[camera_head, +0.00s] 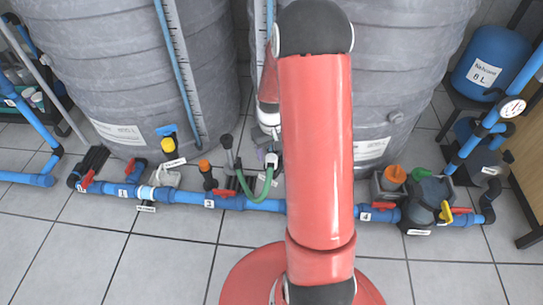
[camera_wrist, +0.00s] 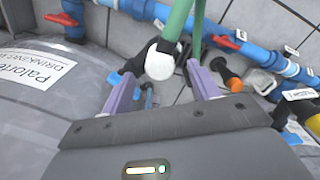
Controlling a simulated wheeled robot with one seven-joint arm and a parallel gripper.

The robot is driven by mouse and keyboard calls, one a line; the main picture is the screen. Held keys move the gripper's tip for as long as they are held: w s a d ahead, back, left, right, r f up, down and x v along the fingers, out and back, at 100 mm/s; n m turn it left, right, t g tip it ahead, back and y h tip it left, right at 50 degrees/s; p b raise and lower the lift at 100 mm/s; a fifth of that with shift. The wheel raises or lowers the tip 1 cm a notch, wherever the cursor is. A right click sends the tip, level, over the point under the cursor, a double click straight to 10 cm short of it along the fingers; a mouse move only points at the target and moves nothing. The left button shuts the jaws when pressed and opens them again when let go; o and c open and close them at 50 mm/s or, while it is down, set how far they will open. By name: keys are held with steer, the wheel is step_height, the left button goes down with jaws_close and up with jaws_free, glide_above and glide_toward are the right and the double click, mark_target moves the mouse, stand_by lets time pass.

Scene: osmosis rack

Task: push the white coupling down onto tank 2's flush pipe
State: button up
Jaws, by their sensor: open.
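The white coupling (camera_wrist: 160,60) is a round, pale cap in the wrist view, beside the lower end of the green hose (camera_wrist: 178,22). My gripper (camera_wrist: 160,70) is open, its two purple fingers either side of the coupling with visible gaps. In the head view my gripper (camera_head: 271,158) is small and low between the two grey tanks, near the green hose (camera_head: 265,187). My red arm hides part of that area. The flush pipe under the coupling is not clearly visible, and I cannot tell how the coupling sits on it.
A blue pipe (camera_head: 180,196) with red-handled valves runs along the floor before the tanks (camera_head: 160,70). The tiled floor (camera_head: 170,260) in front is clear.

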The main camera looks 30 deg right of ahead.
steer(key=shift+r, duration=1.5)
steer(key=shift+r, duration=0.25)
steer(key=s+a+r+t+p, duration=0.1)
steer(key=s+a+r, duration=0.15)
steer(key=r, duration=0.45)
steer(key=s+a+r+t+p, duration=0.1)
steer(key=s+a+r+p, duration=0.15)
steer(key=r, duration=0.45)
steer(key=s+a+r+t+p, duration=0.1)
steer(key=s+a+r, duration=0.15)
steer(key=r, duration=0.35)
steer(key=s+a+r+t+p, duration=0.2)
steer(key=s+a+r, duration=0.4)
steer(key=s+r, duration=0.5)
steer(key=shift+s+t+p, duration=0.3)
steer(key=shift+s+p, duration=0.4)
steer(key=shift+s, duration=0.1)
steer(key=shift+a, duration=0.1)
